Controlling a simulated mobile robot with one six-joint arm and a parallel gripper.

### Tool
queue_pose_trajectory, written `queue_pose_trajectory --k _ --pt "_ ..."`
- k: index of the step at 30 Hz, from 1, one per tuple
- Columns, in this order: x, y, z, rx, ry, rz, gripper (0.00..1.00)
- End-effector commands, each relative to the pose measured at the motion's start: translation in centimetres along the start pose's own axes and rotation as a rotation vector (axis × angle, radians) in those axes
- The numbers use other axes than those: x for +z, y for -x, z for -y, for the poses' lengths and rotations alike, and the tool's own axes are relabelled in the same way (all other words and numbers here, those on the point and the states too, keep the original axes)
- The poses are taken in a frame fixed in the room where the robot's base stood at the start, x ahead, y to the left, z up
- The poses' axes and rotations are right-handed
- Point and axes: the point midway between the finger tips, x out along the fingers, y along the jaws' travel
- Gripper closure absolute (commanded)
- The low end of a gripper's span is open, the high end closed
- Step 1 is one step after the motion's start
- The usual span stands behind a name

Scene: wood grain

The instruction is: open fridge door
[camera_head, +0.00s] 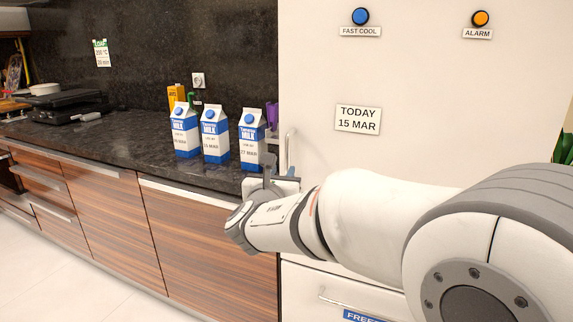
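The white fridge door (430,100) fills the right half of the head view and looks shut. Its pale vertical handle (290,148) is on the left edge of the door, with its lower end hidden behind my gripper and arm. My gripper (269,162) is at the lower part of the handle, just to its left in the picture. The fingers are small and partly hidden. I cannot tell whether they touch the handle or are open or shut.
Several milk cartons (214,136) stand on the dark counter (110,140) close left of my gripper. Wooden cabinets (115,215) are below. The freezer drawer handle (350,303) is under the door. Blue (361,16) and orange (480,18) buttons are above. Bare floor (60,285) lies at lower left.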

Motion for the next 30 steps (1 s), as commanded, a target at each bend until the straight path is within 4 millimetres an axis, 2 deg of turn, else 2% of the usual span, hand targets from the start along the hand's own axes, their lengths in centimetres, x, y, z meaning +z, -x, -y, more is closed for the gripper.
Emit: queue_pose_trajectory --k 6,12,23,30 --pt "-0.1 -3.6 0.2 -0.005 -0.001 -0.001 0.70" --pt "-0.1 -6.1 0.1 -0.003 -0.003 -0.002 0.70" --pt "-0.1 -6.8 0.1 -0.002 -0.004 -0.002 0.70" --pt "-0.1 -6.8 0.1 -0.001 -0.004 -0.002 0.88"
